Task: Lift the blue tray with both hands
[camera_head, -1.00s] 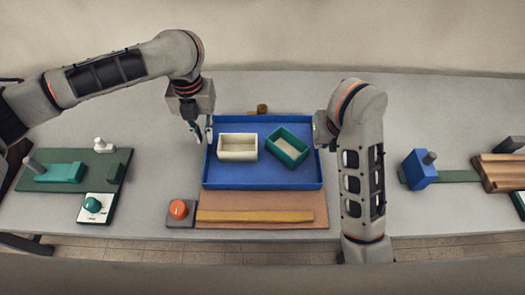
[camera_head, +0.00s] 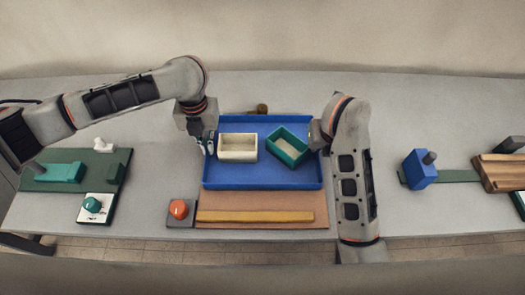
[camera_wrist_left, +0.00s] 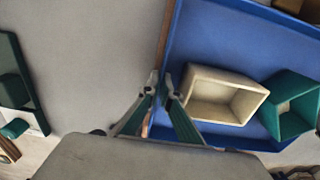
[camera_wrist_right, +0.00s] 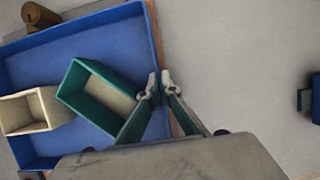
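The blue tray (camera_head: 262,179) lies flat on the table. It holds a cream box (camera_head: 238,148) and a green box (camera_head: 288,147). My left gripper (camera_head: 208,143) is at the tray's left wall. In the left wrist view its fingertips (camera_wrist_left: 159,88) are close together with the wall between them. My right gripper (camera_wrist_right: 160,84) is at the right wall, its fingertips close together on either side of the wall in the right wrist view. In the head view my right arm hides most of that gripper.
A yellow bar (camera_head: 255,217) lies on a brown board (camera_head: 262,202) in front of the tray. An orange button (camera_head: 179,208) is at front left. A small brown knob (camera_head: 262,109) is behind the tray. A blue block (camera_head: 420,170) stands to the right.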

